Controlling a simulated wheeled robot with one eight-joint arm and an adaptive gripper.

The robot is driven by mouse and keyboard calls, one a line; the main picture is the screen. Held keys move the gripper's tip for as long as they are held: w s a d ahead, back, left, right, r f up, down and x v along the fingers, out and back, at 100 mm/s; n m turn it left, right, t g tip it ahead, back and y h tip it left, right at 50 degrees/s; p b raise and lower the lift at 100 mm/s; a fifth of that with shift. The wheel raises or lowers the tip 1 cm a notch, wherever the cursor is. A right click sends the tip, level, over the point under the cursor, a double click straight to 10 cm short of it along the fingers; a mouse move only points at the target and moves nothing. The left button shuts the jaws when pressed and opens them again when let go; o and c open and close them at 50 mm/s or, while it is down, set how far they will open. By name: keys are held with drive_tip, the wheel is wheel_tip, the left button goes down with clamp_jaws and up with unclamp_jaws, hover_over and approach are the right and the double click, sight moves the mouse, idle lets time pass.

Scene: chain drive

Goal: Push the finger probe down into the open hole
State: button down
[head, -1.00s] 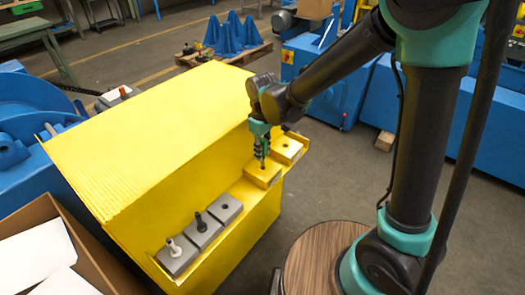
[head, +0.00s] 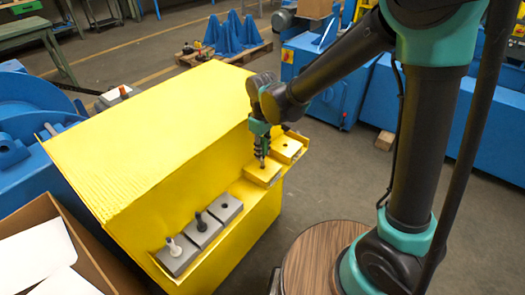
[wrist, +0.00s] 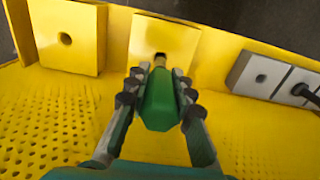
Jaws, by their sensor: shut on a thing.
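My gripper (head: 259,143) is shut on the finger probe, whose green body (wrist: 160,100) sits between the fingers in the wrist view. In the wrist view, the probe's tip end lines up with a dark spot on this yellow block (wrist: 178,38), where the hole appears to be. The probe hides most of the hole, and I cannot tell how far the tip is inside it.
Another yellow block (head: 290,146) with an open hole lies beside it. Along the ledge are a grey block (head: 231,206) with an open hole, a grey block with a black peg (head: 201,222) and one with a white peg (head: 174,246). The yellow cover (head: 150,130) rises behind.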

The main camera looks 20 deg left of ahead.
sight(262, 139)
drive_tip(key=shift+f, duration=2.65)
drive_tip(key=c, duration=1.2)
unclamp_jaws()
drive_tip(key=shift+r, duration=0.1)
wheel_tip(262, 139, up, 12)
drive_tip(key=shift+f, duration=0.1)
